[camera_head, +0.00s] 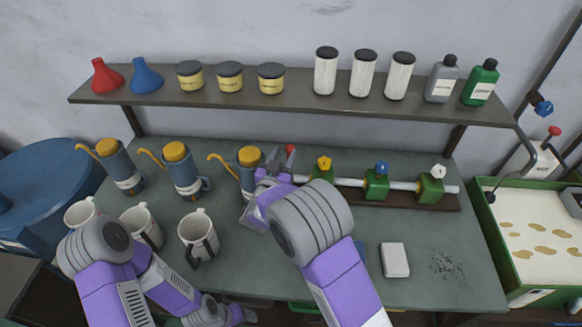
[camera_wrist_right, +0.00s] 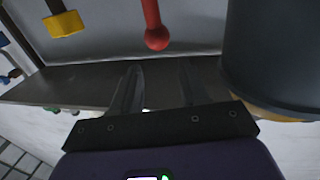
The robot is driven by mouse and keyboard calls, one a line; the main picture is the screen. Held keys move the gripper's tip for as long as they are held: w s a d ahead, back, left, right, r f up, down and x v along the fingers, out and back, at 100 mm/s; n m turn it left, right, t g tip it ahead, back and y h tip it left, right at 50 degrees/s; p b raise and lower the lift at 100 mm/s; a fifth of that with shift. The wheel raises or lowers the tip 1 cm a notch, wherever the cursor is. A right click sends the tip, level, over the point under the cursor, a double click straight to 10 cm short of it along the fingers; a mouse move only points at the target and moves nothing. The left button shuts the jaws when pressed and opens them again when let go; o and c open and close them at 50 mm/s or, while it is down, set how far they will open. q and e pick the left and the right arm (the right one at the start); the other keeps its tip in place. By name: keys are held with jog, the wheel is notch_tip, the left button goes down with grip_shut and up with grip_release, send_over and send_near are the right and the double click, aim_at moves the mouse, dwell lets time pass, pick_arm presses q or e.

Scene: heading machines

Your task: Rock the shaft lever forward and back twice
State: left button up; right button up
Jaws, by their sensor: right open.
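A red-tipped lever (camera_head: 290,150) stands at the left end of a pale shaft (camera_head: 345,182) at the back of the bench. In the right wrist view the lever's red rod and ball end (camera_wrist_right: 156,36) hang just beyond the fingertips. My right gripper (camera_head: 266,178) is beside the lever's lower part, which it partly hides. In the wrist view my right gripper (camera_wrist_right: 160,72) has its fingers apart, with nothing between them. My left gripper (camera_head: 240,314) is low at the front edge, and its fingers are too unclear to judge.
Green blocks with yellow, blue and white knobs (camera_head: 376,185) carry the shaft. A grey oil can (camera_head: 250,180) stands close left of my right gripper; it also shows in the wrist view (camera_wrist_right: 275,50). White mugs (camera_head: 198,232) stand left. A white block (camera_head: 395,260) lies right.

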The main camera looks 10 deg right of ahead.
notch_tip(320, 180, down, 6)
jog(key=b, duration=0.4)
pick_arm(q)
notch_tip(320, 180, down, 6)
jog(key=shift+b, duration=0.3)
pick_arm(e)
jog(key=x, duration=0.7)
jog(key=shift+w+d+r, duration=0.15)
jog(key=shift+w+r, duration=0.05)
jog(key=shift+w, duration=0.05)
jog(key=shift+c, duration=0.2)
grip_shut()
